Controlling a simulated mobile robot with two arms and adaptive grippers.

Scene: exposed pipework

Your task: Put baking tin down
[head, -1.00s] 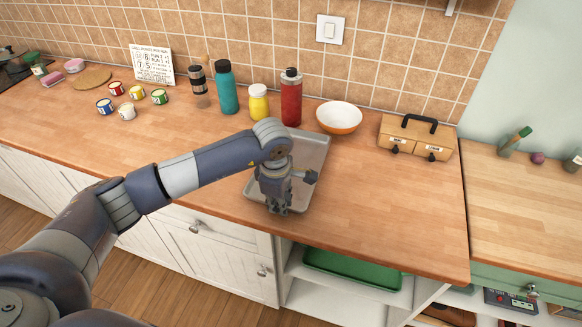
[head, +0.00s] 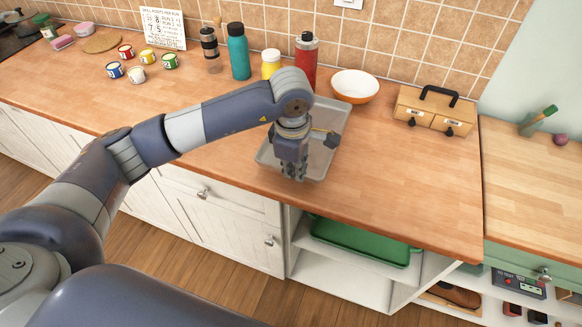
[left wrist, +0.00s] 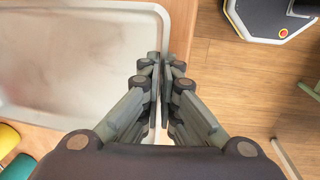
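The baking tin is a shallow grey tray with a pale rim (head: 333,135) on the wooden counter, in front of the red bottle. It lies flat on the counter or very close above it; I cannot tell which. My left gripper (head: 294,176) points down at the tin's front edge. In the left wrist view, the tin (left wrist: 75,60) fills the upper left, and the left gripper's fingers (left wrist: 160,85) are nearly together, one on each side of its rim. The gripper looks shut on that rim. My arm hides part of the tin in the head view. My right gripper is not in view.
Behind the tin stand a red bottle (head: 305,62), a yellow bottle (head: 270,64) and a teal bottle (head: 238,52). A white-orange bowl (head: 355,87) and a wooden drawer box (head: 434,110) are to its right. A green tray (head: 360,243) lies on the shelf below. Counter right of the tin is clear.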

